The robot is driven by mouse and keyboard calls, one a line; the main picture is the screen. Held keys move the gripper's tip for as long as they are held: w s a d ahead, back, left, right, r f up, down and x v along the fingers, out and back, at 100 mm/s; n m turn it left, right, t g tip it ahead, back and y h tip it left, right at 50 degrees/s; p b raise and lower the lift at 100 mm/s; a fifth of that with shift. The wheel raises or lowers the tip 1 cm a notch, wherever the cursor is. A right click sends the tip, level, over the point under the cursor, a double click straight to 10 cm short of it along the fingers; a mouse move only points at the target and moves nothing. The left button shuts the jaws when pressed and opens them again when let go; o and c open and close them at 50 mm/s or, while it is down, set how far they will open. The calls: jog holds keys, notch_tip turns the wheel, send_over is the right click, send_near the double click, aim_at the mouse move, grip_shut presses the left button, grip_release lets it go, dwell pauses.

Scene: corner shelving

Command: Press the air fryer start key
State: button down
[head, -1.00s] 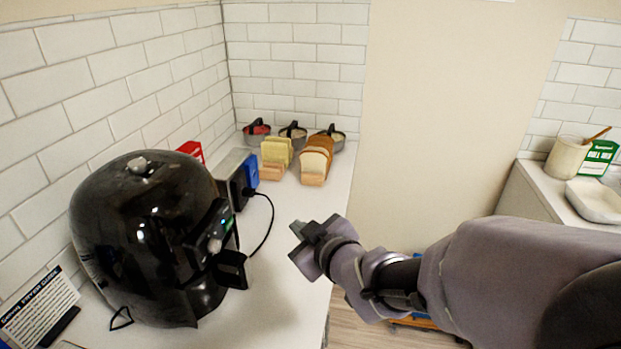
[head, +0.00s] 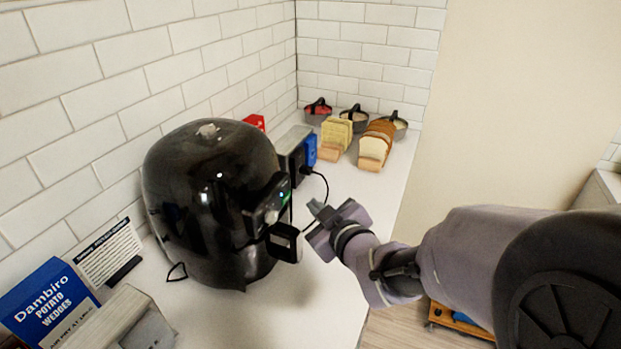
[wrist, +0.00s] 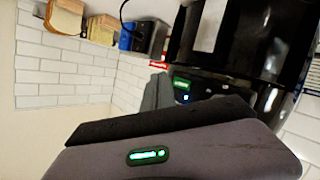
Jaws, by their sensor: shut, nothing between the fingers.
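The black, glossy air fryer (head: 205,205) stands on the white counter at the left of the head view. Its front control panel (head: 272,203) has a small green light and a knob, with a black handle (head: 284,242) below. The panel also shows in the wrist view with a lit green display (wrist: 181,84) and a small bluish-white lit spot (wrist: 186,97) beside it. I cannot read any key label. My gripper (head: 316,207) is shut and empty, a short way right of the panel and apart from it. Its grey fingertip (wrist: 157,92) shows in the wrist view.
Bread slices (head: 377,145) and cheese (head: 336,136) stand behind on the counter, near several lidded bowls. A toaster-like grey box (head: 294,150) with a black cord sits behind the fryer. A blue potato wedges box (head: 50,303) and an instruction card (head: 108,252) stand front left.

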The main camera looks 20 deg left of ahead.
aim_at(290, 195)
jog(key=shift+w+a+b, duration=0.1)
jog(key=shift+a+b, duration=0.5)
jog(key=shift+a, duration=0.9)
jog(key=shift+a+f, duration=0.1)
jog(key=shift+a, duration=0.05)
dwell(0.8)
jog(key=shift+a+b, duration=0.3)
jog(key=shift+b, duration=0.15)
jog(key=shift+a+b, duration=0.3)
dwell(0.3)
jog(key=shift+d, duration=0.7)
jog(key=shift+s+d, duration=0.2)
jog(key=shift+d, duration=2.3)
